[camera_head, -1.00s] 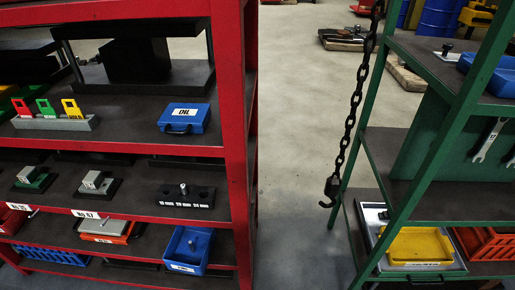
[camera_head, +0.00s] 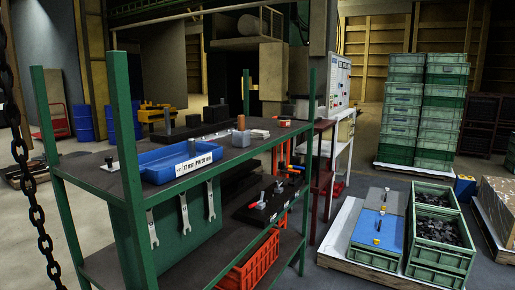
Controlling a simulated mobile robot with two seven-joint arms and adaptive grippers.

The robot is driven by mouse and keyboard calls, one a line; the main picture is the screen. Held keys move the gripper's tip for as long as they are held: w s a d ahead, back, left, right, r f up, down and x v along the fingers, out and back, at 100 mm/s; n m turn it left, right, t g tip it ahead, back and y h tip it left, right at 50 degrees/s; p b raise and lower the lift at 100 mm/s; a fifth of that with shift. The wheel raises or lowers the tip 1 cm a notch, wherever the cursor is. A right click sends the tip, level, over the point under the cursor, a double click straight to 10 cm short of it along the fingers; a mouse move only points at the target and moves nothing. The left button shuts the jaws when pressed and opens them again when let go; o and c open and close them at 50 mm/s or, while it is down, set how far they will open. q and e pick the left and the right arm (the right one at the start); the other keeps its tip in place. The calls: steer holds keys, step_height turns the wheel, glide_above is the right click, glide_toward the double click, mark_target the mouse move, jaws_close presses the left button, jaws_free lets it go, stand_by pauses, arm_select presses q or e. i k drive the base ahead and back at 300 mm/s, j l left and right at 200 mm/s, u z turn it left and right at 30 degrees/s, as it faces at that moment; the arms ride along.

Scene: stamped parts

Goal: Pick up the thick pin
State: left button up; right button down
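A blue tray (camera_head: 165,165) sits on the top of a green-framed shelf; its label (camera_head: 193,166) seems to read "17 mm PIN 20 mm". A small grey upright piece (camera_head: 191,147) shows at the tray; I cannot tell whether it is the thick pin. A copper-coloured cylinder (camera_head: 241,123) stands upright on the same shelf top, behind and right of the tray. Neither of my grippers shows in this view.
Wrenches (camera_head: 184,214) hang on the shelf's green side panel. Orange crates (camera_head: 255,265) sit low inside. A black chain (camera_head: 30,180) hangs at the left edge. Stacked green crates (camera_head: 404,110) and loaded pallets (camera_head: 340,240) stand at right. Open floor shows at left.

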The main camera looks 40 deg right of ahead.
mark_target(192, 143)
steer(key=z, duration=0.8)
steer(key=i+u, duration=0.1)
steer(key=i+l, duration=0.05)
